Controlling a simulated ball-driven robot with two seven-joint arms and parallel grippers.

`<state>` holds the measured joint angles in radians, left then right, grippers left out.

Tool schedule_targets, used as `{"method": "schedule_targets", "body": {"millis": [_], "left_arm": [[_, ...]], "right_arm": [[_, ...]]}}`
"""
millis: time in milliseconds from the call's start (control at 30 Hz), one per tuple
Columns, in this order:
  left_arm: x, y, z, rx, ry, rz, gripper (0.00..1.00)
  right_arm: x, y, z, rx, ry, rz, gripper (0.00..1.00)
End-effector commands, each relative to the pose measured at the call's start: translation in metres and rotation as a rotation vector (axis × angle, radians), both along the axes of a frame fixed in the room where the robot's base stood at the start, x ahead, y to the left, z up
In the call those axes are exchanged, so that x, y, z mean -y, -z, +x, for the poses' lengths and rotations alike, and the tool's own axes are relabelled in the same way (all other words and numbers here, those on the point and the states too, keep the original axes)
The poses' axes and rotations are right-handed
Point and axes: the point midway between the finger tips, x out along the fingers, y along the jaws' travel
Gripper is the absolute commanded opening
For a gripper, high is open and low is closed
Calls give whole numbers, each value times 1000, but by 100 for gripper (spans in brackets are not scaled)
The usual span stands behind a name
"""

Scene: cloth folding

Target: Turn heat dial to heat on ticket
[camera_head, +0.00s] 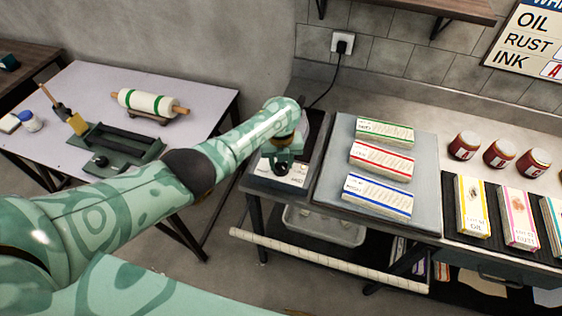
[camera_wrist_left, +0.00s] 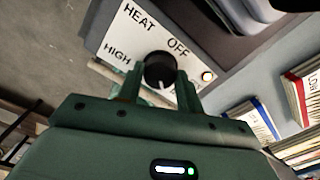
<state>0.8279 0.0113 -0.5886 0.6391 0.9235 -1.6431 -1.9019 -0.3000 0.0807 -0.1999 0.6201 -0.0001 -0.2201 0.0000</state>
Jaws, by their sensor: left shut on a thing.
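The heat dial (camera_wrist_left: 157,68) is a round black knob on a white panel (camera_wrist_left: 118,38) marked HEAT, OFF and HIGH. A pale pointer mark shows on the dial's lower edge, toward my gripper; the mark it points at is hidden. My left gripper (camera_wrist_left: 162,84) has its fingers on both sides of the dial and is shut on it. In the head view my left gripper (camera_head: 283,158) is over the panel (camera_head: 296,176) at the front of the dark unit, and hides the dial. I cannot make out a heat ticket. My right gripper is not in view.
A small lit lamp (camera_wrist_left: 207,76) is on the panel. Striped packs (camera_head: 381,160) lie on a grey board (camera_head: 335,165) to the right, with red jars (camera_head: 501,153) beyond. A wall sign (camera_head: 530,45) reads OIL, RUST, INK. A side table (camera_head: 205,92) is at left.

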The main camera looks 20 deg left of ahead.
Motion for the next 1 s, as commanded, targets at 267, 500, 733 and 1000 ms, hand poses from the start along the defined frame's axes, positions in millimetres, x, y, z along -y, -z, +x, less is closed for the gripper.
{"method": "schedule_targets", "body": {"millis": [267,500,733,1000], "left_arm": [[2,0,-1,-1,109,-4,13],[1,0,-1,-1,141,-4,13],[1,0,-1,-1,142,-3,13],[1,0,-1,-1,141,-2,58]], "right_arm": [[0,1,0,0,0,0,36],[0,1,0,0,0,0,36],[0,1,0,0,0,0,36],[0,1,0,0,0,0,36]]}}
